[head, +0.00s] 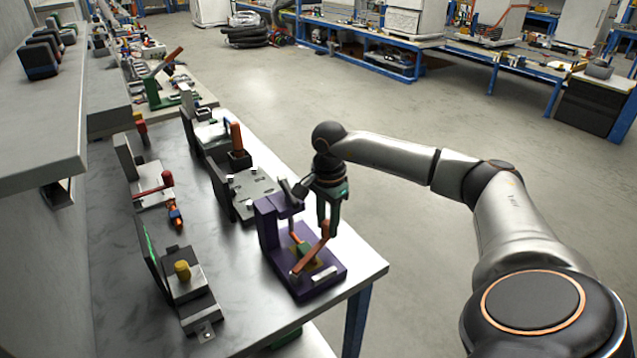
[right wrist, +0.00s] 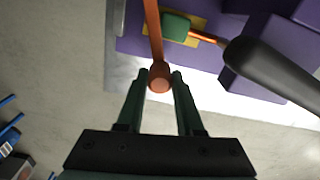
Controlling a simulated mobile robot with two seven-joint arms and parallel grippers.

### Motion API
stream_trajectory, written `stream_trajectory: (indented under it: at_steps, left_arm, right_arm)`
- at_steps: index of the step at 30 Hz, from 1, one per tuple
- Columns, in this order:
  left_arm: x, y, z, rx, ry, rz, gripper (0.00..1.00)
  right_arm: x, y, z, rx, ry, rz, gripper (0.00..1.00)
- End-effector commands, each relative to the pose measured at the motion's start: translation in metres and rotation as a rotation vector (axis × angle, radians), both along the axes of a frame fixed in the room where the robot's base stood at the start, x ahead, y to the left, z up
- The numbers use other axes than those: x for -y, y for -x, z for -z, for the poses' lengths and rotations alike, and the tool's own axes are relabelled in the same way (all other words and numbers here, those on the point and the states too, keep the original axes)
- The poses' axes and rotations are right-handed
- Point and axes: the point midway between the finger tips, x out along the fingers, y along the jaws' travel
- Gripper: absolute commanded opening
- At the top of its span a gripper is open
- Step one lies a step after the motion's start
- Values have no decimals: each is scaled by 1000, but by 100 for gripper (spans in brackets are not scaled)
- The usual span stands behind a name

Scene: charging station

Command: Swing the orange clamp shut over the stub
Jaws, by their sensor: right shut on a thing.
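The purple fixture (head: 310,285) stands at the near right corner of the bench. The orange clamp (head: 310,250) is a bar that rises at a slant from the fixture's base; in the right wrist view its round end (right wrist: 160,77) lies between the fingertips. My right gripper (head: 328,227) is shut on that end from above. A green block (right wrist: 176,27) with a thin orange rod sits over a yellow plate (right wrist: 202,22); I cannot tell for sure which part is the stub. My left gripper is out of view.
A dark cylinder (right wrist: 270,70) juts over the purple fixture close to the clamp. A grey plate fixture (head: 250,190) stands just behind it on the bench. The bench edge (head: 372,272) is close on the right, with open floor beyond.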

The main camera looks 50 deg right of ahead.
Motion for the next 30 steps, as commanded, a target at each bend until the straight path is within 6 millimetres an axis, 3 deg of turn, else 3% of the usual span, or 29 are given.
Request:
stream_trajectory:
  at_steps: [18, 19, 27, 30]
  left_arm:
    - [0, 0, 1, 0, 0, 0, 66]
    - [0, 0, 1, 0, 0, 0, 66]
    - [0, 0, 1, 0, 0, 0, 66]
    - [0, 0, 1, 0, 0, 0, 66]
  right_arm:
    - [6, 3, 0, 1, -1, -30, 0]
    - [6, 3, 0, 1, -1, -30, 37]
    - [6, 3, 0, 0, -1, -29, 66]
    - [6, 3, 0, 0, 0, -29, 66]
